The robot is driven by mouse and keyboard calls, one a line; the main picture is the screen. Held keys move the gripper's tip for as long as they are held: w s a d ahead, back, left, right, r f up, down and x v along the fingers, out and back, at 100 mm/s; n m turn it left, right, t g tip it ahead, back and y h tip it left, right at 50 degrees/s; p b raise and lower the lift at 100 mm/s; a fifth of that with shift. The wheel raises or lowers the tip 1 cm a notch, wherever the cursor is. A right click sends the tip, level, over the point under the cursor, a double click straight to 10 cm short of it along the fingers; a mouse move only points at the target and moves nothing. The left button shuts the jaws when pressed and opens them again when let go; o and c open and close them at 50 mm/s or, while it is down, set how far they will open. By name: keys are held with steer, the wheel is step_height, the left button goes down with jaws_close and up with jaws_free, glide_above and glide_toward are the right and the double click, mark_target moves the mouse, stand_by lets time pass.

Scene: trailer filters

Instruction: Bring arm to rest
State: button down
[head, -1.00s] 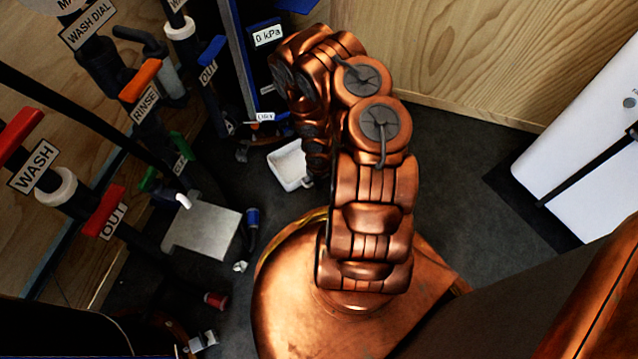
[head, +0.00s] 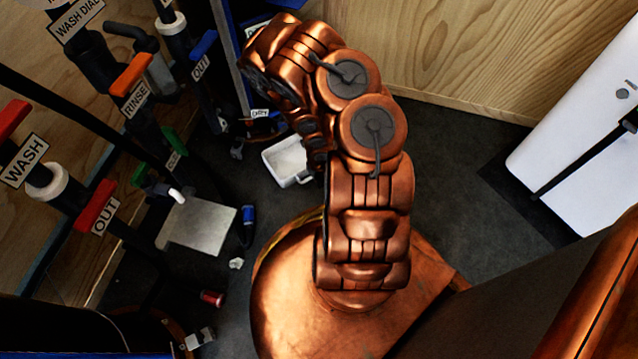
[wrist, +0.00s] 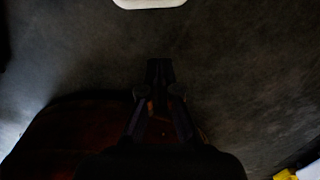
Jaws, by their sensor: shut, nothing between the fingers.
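My copper-coloured arm rises from my base in the head view and bends up and to the left. Its far end is partly hidden behind its own links, and my gripper cannot be made out there. In the wrist view my gripper (wrist: 160,66) is dark, its fingers drawn together with nothing visible between them. It hangs over the dark floor (wrist: 230,75), with part of my own copper base below it in the picture.
A white tray (head: 271,158) stands on the floor left of my arm. Pipes with a red WASH handle (head: 12,118) and an orange RINSE handle (head: 131,74) line the left. A white cabinet (head: 580,130) stands right. Small loose parts, including a red one (head: 212,298), lie on the floor.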

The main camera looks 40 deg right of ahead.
steer(key=shift+r+p, duration=0.85)
steer(key=shift+r, duration=1.7)
